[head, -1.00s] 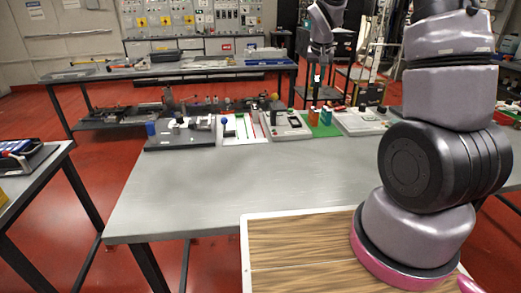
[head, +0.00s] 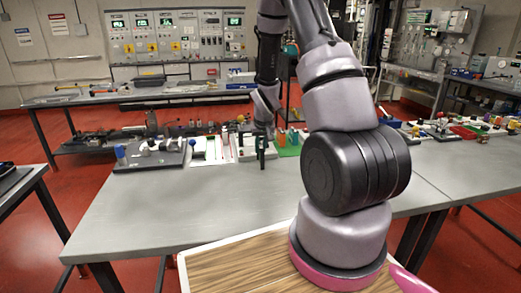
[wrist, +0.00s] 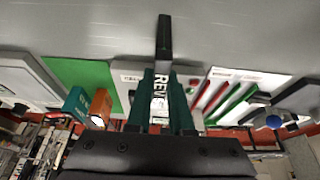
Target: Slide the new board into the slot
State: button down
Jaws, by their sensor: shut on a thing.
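My gripper (wrist: 161,80) is shut on a narrow dark board (wrist: 164,35) with a white label reading "REVE" in the wrist view. The board stands edge-on between the dark green fingers and sticks out past their tips. In the head view my gripper (head: 263,143) points down in front of a light grey unit (head: 248,153), with the board's dark end low between the fingers. The unit (wrist: 130,75) shows partly behind the fingers in the wrist view. Its slot is hidden, and I cannot tell whether the board touches the unit.
A green mat (head: 290,151) with teal and orange blocks lies right of the unit. A white panel (head: 212,158) with coloured strips and a dark fixture plate (head: 155,160) lie left of it. The front of the grey table (head: 150,205) is clear.

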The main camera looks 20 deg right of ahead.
jog(key=shift+f, duration=0.3)
jog(key=shift+f, duration=0.1)
jog(key=c, duration=0.8)
grip_release()
